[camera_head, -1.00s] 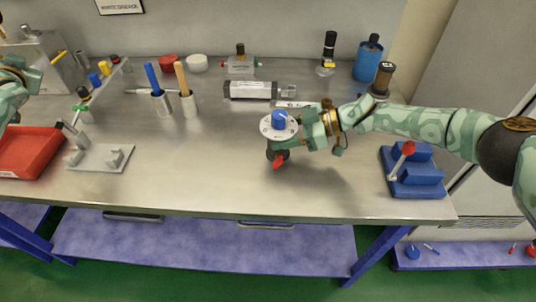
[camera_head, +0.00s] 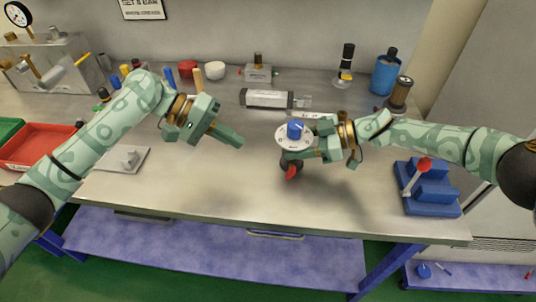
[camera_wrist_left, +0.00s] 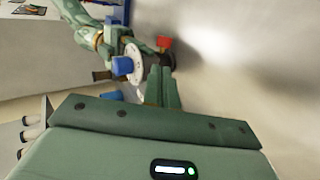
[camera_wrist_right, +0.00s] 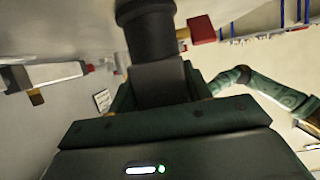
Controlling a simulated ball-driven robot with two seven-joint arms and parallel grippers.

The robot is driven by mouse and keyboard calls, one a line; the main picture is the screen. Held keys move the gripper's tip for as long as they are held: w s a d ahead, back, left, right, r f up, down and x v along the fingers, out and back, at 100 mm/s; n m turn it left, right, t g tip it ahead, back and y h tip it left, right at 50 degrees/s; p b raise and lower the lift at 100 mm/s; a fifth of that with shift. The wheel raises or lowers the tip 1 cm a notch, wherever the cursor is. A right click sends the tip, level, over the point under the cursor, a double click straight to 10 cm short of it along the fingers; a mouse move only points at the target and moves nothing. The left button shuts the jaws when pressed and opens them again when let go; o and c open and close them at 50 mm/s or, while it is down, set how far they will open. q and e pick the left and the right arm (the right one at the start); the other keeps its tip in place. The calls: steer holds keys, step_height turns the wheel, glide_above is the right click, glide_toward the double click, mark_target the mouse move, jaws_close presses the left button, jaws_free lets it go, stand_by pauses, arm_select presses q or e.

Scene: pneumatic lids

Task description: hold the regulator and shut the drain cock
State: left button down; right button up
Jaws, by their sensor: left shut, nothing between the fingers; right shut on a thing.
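The regulator (camera_head: 293,134) has a white round dial with a blue knob on top and a dark body below. The drain cock (camera_head: 291,172) is a red lever at its lower end. It also shows as a red block in the left wrist view (camera_wrist_left: 164,42) and the right wrist view (camera_wrist_right: 201,29). My right gripper (camera_head: 318,152) is shut on the regulator's dark body from the right and holds it above the table. My left gripper (camera_head: 240,143) is shut and empty, left of the regulator and apart from it, fingers pointing towards it.
A blue stand with a red-knobbed lever (camera_head: 428,188) is at the right. A grey cylinder (camera_head: 266,99) lies behind the regulator. A red tray (camera_head: 32,146) and a light grey fixture (camera_head: 128,158) are at the left. The table's front middle (camera_head: 220,200) is clear.

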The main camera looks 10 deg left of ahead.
mark_target(292, 171)
arm_select(q)
steer(key=x, duration=1.3)
steer(key=shift+d+f, duration=0.2)
steer(key=shift+d, duration=0.05)
arm_select(e)
steer(key=shift+f, duration=0.1)
arm_select(q)
steer(key=shift+d, duration=0.1)
